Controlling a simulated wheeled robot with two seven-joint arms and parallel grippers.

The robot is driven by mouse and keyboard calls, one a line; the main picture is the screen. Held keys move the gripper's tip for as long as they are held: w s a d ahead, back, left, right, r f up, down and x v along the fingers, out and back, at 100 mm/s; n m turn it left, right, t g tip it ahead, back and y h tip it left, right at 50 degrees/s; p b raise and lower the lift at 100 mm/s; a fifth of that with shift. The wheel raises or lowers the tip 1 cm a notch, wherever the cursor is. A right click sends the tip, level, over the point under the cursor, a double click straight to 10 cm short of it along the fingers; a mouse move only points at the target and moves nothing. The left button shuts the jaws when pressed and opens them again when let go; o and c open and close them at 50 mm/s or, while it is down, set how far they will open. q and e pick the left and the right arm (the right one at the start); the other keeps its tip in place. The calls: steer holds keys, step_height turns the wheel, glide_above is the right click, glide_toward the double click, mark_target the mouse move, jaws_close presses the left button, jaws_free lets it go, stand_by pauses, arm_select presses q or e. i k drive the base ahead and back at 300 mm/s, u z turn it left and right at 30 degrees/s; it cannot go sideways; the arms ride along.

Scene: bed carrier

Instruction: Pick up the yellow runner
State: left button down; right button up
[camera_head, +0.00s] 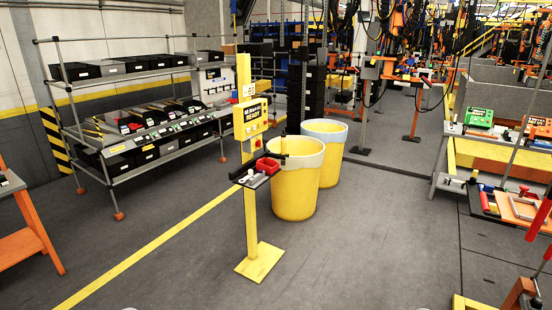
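I cannot pick out a yellow runner with certainty in the head view. Small parts lie in the sloped bins of the shelf rack (120,150) at the left, and some of them look yellowish, but they are too small to make out. Neither my left nor my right gripper is in view.
A yellow post stand (251,205) with a small tray holding a red bin (268,166) stands mid-floor. Two yellow barrels (296,190) stand behind it. An orange-legged table (35,230) is at left, a cluttered workbench (455,131) at right.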

mark_target(283, 154)
steer(key=z, duration=0.05)
steer(key=i, duration=1.5)
steer(key=u, duration=0.1)
